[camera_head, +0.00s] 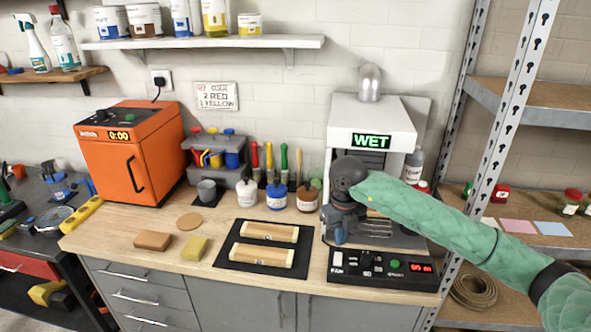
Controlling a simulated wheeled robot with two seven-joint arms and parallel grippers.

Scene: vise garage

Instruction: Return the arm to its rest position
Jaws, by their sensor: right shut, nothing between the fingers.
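My right arm (440,215), in a green sleeve, reaches in from the right edge to the front of the white machine (400,125). The machine's green display reads "WET". My right gripper (340,238) points down at the machine's lower left front, just above the control panel (375,268). It is shut and holds nothing. The gripper and wrist hide part of the machine's opening. I cannot tell whether the gripper touches the machine. My left gripper is not in view.
A black mat (230,257) with two wooden pieces lies left of the gripper. Several jars (276,195) and brushes stand behind it. An orange oven (135,165) stands at the left. A metal shelf post (505,120) rises close to my right arm.

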